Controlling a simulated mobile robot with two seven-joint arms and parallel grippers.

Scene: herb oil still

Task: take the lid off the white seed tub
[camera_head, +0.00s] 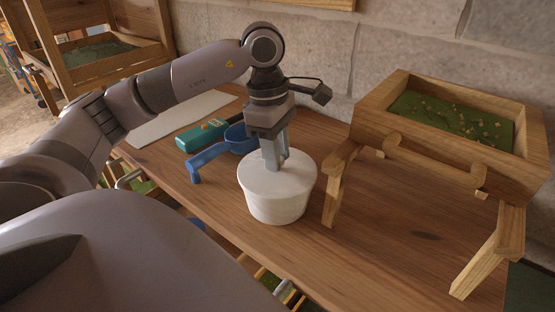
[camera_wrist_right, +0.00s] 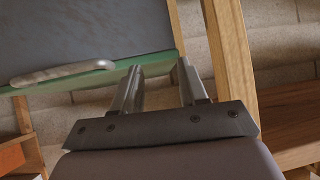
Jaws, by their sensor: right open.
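The white seed tub (camera_head: 275,206) stands upright on the wooden table, with its white lid (camera_head: 258,182) on top. My left gripper (camera_head: 276,165) points straight down over the middle of the lid, its fingertips at or just above the lid's top. The fingers look close together and hide whatever is between them, so I cannot tell whether they hold a knob. My right gripper (camera_wrist_right: 158,80) is open and empty in the right wrist view, away from the tub; it does not show in the head view.
A blue scoop-like thing (camera_head: 209,155) and a teal device (camera_head: 200,136) lie just left of the tub. A wooden stand with a green-bottomed tray (camera_head: 447,153) is close on the right. A stone wall (camera_head: 330,55) closes the back. The front right tabletop (camera_head: 385,250) is clear.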

